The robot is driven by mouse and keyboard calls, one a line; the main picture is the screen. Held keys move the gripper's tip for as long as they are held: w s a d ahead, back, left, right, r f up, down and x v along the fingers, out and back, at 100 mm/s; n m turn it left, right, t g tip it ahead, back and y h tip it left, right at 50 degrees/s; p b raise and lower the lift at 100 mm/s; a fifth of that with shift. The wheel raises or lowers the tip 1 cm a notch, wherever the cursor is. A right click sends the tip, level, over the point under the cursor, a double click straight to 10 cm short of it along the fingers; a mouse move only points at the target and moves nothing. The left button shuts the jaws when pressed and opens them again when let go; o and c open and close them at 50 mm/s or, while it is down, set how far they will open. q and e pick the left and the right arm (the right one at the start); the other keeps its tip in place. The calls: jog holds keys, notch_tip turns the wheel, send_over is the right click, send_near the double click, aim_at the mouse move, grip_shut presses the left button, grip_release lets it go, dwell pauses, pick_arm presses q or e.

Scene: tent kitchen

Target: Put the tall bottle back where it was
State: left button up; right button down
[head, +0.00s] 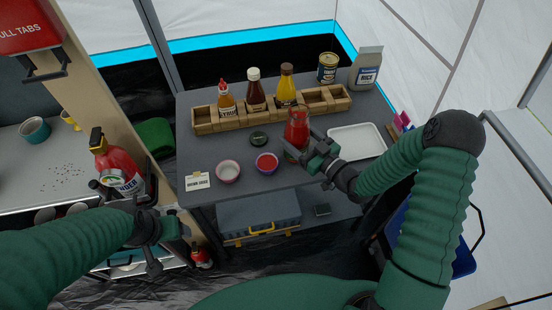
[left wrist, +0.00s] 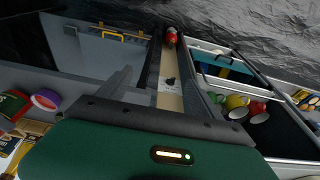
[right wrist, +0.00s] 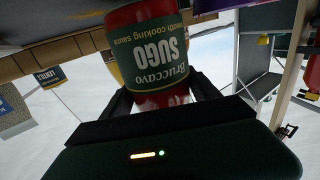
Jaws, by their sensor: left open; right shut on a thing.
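A red sauce bottle (head: 297,126) with a dark green label reading "SUGO" is held by my right gripper (head: 312,152), in front of the wooden rack. The right wrist view shows the bottle (right wrist: 148,50) between the fingers. Whether it touches the table I cannot tell. The wooden rack (head: 232,125) holds a syrup bottle (head: 226,103), a dark brown bottle (head: 255,92) and a yellow bottle (head: 286,88). Rack space right of the yellow bottle looks empty. My left gripper (head: 158,252) is open and empty, left of the table, low down.
On the table (head: 320,182) stand a pink bowl (head: 228,172), a purple-rimmed bowl with red contents (head: 266,163), a dark round lid (head: 258,138), a card (head: 197,181) and a white tray (head: 356,141). A can (head: 327,68) and a grey bag (head: 366,69) stand behind the rack.

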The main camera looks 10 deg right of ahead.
aim_at(306, 128)
jog(key=s+a+r+m+t+h+p, duration=0.1)
jog(key=s+r+h+p, duration=0.1)
jog(key=s+p, duration=0.4)
jog(key=s+a+r+m+h+p, duration=0.2)
jog(key=s+p, duration=0.1)
jog(key=s, duration=0.6)
jog(key=shift+t, duration=0.3)
jog(key=w+d+b, duration=0.1)
jog(key=w+b, duration=0.1)
jog(key=b, duration=0.1)
jog(key=w+d+b, duration=0.1)
jog(key=w+b, duration=0.1)
jog(key=w+d+f+b, duration=0.1)
jog(key=w+b, duration=0.2)
jog(key=shift+b, duration=0.3)
jog(key=shift+w+d+f, duration=0.1)
jog(key=shift+w+d, duration=0.35)
jog(key=shift+w, duration=0.85)
jog(key=shift+w+d+r, duration=0.1)
jog(key=shift+w+d, duration=0.4)
jog(key=shift+w, duration=0.8)
jog(key=shift+w+d+f, duration=0.1)
jog(key=shift+w+d, duration=0.35)
jog(key=shift+w, duration=0.85)
notch_tip(306, 128, down, 4)
jog(key=b, duration=0.3)
jog(key=shift+r, duration=0.2)
jog(key=shift+c, duration=0.9)
grip_release()
jog(key=shift+f, duration=0.1)
